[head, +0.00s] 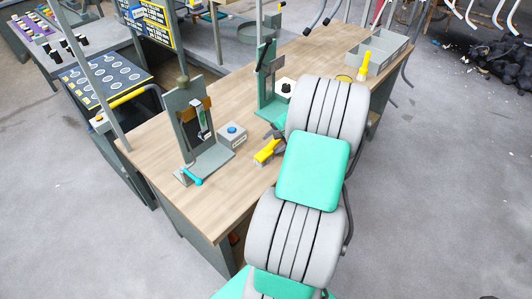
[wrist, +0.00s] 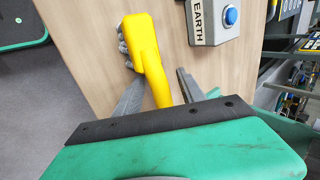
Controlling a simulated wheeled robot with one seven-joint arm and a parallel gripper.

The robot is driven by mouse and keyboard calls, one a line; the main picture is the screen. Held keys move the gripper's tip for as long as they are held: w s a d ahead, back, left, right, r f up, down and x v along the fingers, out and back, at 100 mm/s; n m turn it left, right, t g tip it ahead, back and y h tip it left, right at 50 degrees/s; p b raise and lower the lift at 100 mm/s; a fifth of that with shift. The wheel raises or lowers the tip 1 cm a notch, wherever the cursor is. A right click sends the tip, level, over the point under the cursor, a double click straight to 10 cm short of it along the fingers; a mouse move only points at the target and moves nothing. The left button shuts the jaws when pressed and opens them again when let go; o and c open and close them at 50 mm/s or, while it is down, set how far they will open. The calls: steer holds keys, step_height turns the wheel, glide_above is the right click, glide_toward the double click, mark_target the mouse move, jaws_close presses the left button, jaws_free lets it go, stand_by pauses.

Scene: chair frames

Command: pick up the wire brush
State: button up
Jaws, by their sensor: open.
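The wire brush (wrist: 146,45) lies on the wooden bench top, with a yellow handle and grey bristles along one side. In the head view the yellow wire brush (head: 266,152) lies just left of my arm. My gripper (wrist: 160,76) is open and empty. In the wrist view its two grey fingers lie on either side of the yellow handle, with the handle's lower end between them. I cannot tell whether either finger touches the handle. In the head view my arm hides most of the gripper.
A grey box with a blue button (wrist: 231,16), marked EARTH, stands close to the brush. A grey press-like fixture (head: 190,125) and a green one (head: 268,90) stand on the bench (head: 155,150). A grey tray (head: 385,50) is at the far end.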

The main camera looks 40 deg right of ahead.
jaws_close()
stand_by(0.5)
